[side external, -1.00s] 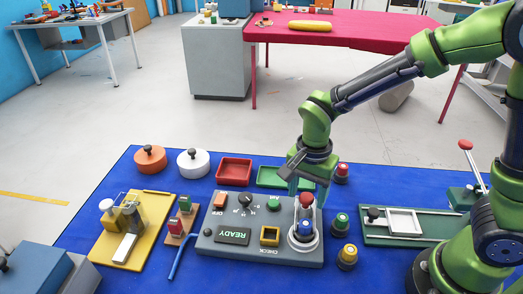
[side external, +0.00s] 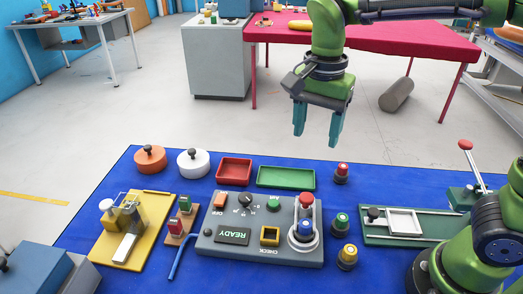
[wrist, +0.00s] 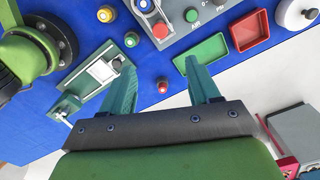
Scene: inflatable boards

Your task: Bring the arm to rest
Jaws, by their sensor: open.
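My gripper (side external: 318,135) is open and empty. It hangs high above the far edge of the blue table, fingers pointing down, clear of everything. In the wrist view its two teal fingers (wrist: 163,85) are spread with nothing between them. Below stands the grey control panel (side external: 215,250) with a lit READY display (side external: 233,236). The green tray (side external: 286,178) lies behind the panel.
The blue table (side external: 385,190) also bears a red tray (side external: 234,171), round orange (side external: 150,159) and white (side external: 193,162) lidded pots, a yellow fixture (side external: 140,245), several knobbed pieces and a green slide fixture (side external: 420,228). A pink table (side external: 380,38) stands behind.

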